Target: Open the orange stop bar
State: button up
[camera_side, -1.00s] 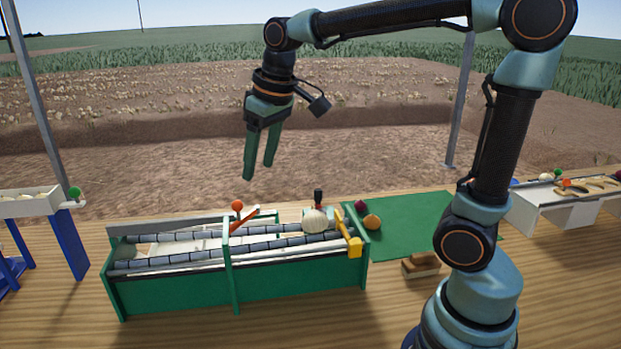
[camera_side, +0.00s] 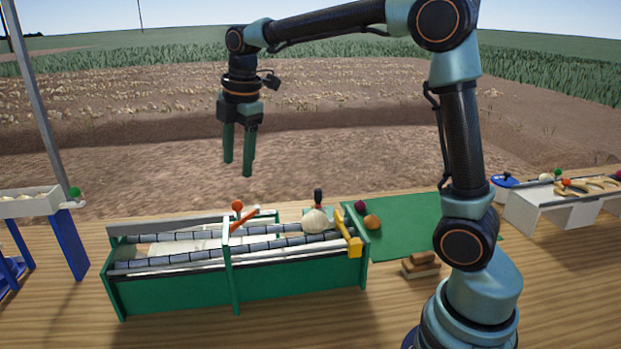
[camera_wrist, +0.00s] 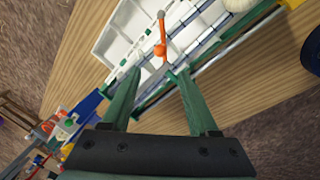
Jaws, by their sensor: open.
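The orange stop bar (camera_side: 243,220) slants across the green-framed roller conveyor (camera_side: 232,284), near its middle, with an orange ball knob (camera_side: 237,205) at its far end. My gripper (camera_side: 238,172) is open and empty, pointing down, well above the conveyor and roughly over the stop bar. In the wrist view the orange bar (camera_wrist: 161,35) shows just beyond the gap between my green fingertips (camera_wrist: 155,70), apart from them. A white onion (camera_side: 315,219) sits on the rollers to the right of the bar.
A yellow bar (camera_side: 348,236) stands at the conveyor's right end, with a black-topped post (camera_side: 318,197) behind. A green mat (camera_side: 415,222) holds some produce. Brown blocks (camera_side: 421,265) lie in front. A white tray (camera_side: 30,204) on blue legs stands left; a white stand (camera_side: 555,200) is right.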

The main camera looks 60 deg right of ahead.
aim_at(237, 201)
jog(key=f, duration=0.3)
jog(key=w+f, duration=0.1)
jog(key=f, duration=0.2)
jog(key=w+f, duration=0.1)
jog(key=f, duration=0.3)
jog(key=shift+d, duration=0.1)
grip_shut()
dwell(1.1)
